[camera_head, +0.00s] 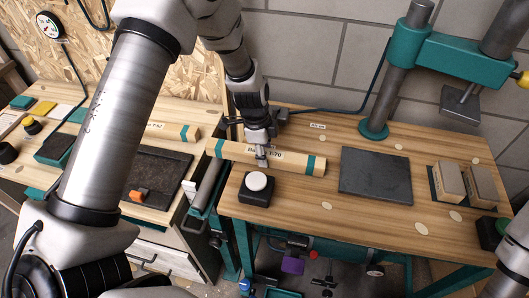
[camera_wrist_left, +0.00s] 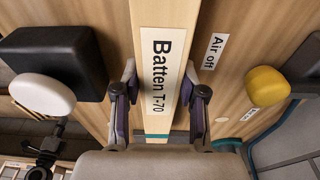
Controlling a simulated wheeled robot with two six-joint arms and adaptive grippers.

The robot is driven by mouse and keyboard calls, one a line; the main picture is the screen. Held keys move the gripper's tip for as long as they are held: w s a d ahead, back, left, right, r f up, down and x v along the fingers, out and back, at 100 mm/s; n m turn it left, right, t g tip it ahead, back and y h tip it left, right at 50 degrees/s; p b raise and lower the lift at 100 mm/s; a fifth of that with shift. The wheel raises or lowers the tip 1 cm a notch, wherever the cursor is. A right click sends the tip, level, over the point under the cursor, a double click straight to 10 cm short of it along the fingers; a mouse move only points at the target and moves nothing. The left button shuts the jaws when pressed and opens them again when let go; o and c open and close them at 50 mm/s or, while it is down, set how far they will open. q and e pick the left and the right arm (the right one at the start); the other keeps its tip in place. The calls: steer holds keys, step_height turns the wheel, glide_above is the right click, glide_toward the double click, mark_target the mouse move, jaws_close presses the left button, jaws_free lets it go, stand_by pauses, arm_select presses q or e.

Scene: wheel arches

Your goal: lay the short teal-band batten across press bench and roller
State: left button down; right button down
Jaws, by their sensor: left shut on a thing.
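The short teal-band batten (camera_head: 290,163), labelled "Batten T-70", has a teal band near each end. It lies roughly left to right above the left part of the press bench (camera_head: 350,222), its left end towards the grey roller (camera_head: 208,188) at the bench's left side. My left gripper (camera_head: 262,160) is shut on the batten near its middle. In the left wrist view the fingers stand on both sides of the batten (camera_wrist_left: 163,70). I cannot tell whether the batten touches bench or roller. My right gripper is out of view.
A black box with a white button (camera_head: 257,182) stands just in front of the batten. A dark plate (camera_head: 376,176) and blocks (camera_head: 449,182) lie to its right. Another batten (camera_head: 170,131) lies on the left bench.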

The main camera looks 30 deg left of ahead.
arm_select(q)
steer(key=shift+f, duration=0.15)
steer(key=c, duration=0.6)
jaws_free()
steer(key=r, duration=0.4)
steer(key=a+r, duration=0.1)
steer(key=r, duration=0.7)
steer(key=shift+s+a, duration=0.25)
steer(key=shift+a, duration=0.15)
steer(key=shift+f, duration=0.1)
